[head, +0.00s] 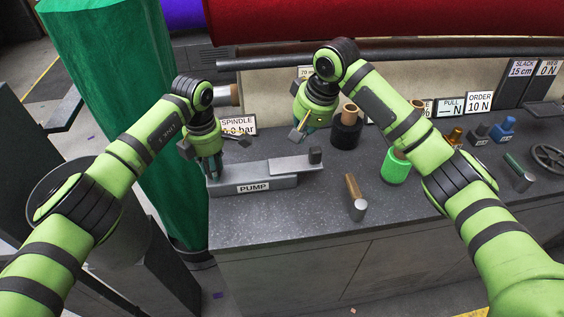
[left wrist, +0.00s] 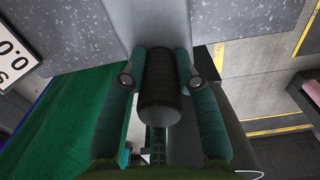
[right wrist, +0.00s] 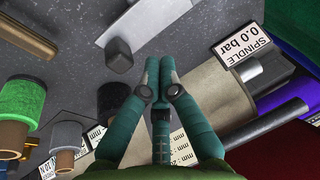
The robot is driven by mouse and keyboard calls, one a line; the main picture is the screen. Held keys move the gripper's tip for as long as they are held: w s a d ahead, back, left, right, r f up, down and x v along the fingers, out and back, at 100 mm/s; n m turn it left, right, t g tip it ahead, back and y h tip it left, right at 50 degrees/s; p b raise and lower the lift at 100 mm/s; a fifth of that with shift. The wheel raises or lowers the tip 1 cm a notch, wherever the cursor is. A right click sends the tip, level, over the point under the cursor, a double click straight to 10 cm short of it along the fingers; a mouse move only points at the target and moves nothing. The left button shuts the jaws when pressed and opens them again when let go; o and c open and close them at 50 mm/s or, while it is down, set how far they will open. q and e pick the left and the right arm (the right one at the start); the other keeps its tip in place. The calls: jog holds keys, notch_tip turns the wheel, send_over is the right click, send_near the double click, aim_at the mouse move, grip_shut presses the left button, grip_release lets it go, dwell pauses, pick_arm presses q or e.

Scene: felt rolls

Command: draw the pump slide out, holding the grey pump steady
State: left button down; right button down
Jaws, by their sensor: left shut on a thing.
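The grey pump (head: 226,187) lies on the dark bench top and carries a PUMP label. Its flat slide (head: 292,166) reaches out to the right and ends in a dark knob (head: 315,155). My left gripper (head: 212,174) is shut on a black ribbed grip at the pump's left end; the grip (left wrist: 160,85) sits between the fingers in the left wrist view. My right gripper (head: 299,137) hangs above the bench behind the knob, apart from it. In the right wrist view its fingers (right wrist: 160,62) are together and empty, with the knob (right wrist: 119,55) ahead and to the left.
A black spool (head: 346,132) and a green spool (head: 396,167) stand right of the pump. A wooden-handled tool (head: 355,197) lies in front. The spindle sign (head: 239,125) stands behind the pump. A green felt roll (head: 120,100) rises at the left.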

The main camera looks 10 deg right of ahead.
pick_arm(q)
jog(key=shift+f, duration=0.1)
dwell(0.3)
jog(key=c, duration=0.8)
grip_release()
jog(key=shift+w, duration=0.1)
jog(key=shift+c, duration=0.2)
jog(key=o, duration=0.8)
jog(key=shift+o, duration=0.2)
jog(key=shift+r, duration=0.2)
jog(key=shift+r+p, duration=0.75)
jog(key=shift+r, duration=0.6)
